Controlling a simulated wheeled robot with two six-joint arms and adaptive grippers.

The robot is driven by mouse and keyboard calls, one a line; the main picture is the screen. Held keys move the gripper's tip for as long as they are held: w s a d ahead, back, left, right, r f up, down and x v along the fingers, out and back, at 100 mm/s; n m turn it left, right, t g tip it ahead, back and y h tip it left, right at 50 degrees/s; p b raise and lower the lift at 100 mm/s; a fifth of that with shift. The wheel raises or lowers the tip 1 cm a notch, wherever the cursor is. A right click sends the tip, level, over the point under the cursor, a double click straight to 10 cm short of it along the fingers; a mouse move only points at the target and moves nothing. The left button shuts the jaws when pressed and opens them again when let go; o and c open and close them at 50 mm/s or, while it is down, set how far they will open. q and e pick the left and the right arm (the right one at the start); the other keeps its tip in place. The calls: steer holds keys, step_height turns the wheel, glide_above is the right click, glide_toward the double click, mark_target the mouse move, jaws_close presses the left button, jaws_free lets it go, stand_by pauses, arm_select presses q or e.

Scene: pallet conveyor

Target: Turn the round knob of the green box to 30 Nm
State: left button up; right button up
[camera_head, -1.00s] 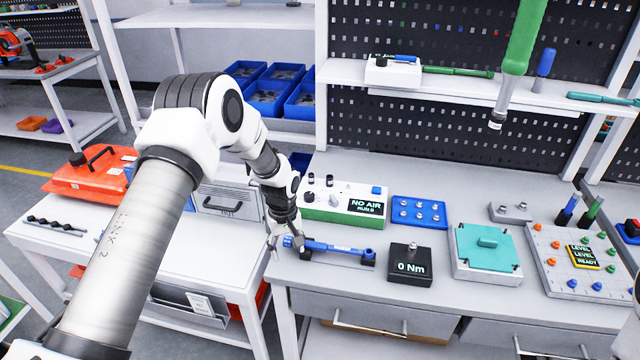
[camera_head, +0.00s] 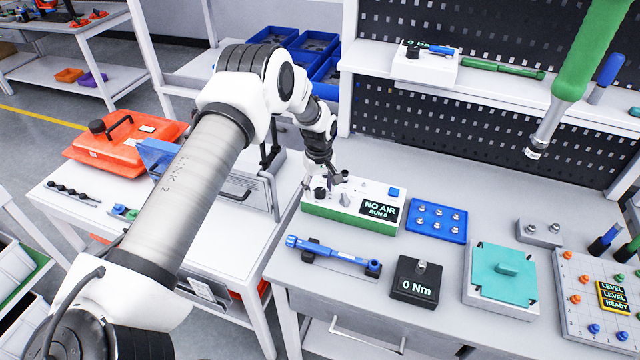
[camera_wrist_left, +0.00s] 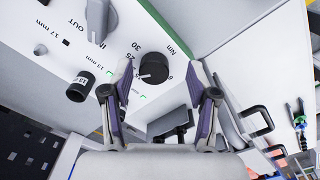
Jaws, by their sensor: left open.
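The green box (camera_head: 350,226) stands on the bench, with a white top and a display reading "NO AIR RUN 0". Its round black knob (camera_wrist_left: 154,67) shows in the left wrist view, beside a printed scale with 25, 30 and Nm. A small pale mark is on the knob's edge; I cannot tell its exact setting. My left gripper (camera_head: 320,188) is over the left end of the box. In the wrist view its open fingers (camera_wrist_left: 160,68) stand on either side of the knob, with visible gaps. The gripper partly hides this end in the head view.
A black cylinder (camera_wrist_left: 81,86) and a grey selector (camera_wrist_left: 97,18) stand near the knob. A blue torque wrench (camera_head: 330,255) lies in front of the box. A blue tray (camera_head: 436,221) and a "0 Nm" block (camera_head: 416,283) are to the right. A green-handled tool (camera_head: 590,55) hangs at upper right.

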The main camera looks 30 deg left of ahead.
arm_select(q)
steer(key=shift+w+f, duration=0.65)
steer(key=shift+f, duration=0.25)
steer(key=shift+s+r, duration=0.2)
steer(key=shift+c, duration=1)
steer(key=shift+s+r, duration=0.2)
steer(key=c, duration=0.6)
jaws_close()
steer(key=shift+f, duration=0.1)
arm_select(e)
steer(key=shift+w, duration=0.35)
steer(key=shift+f, duration=0.1)
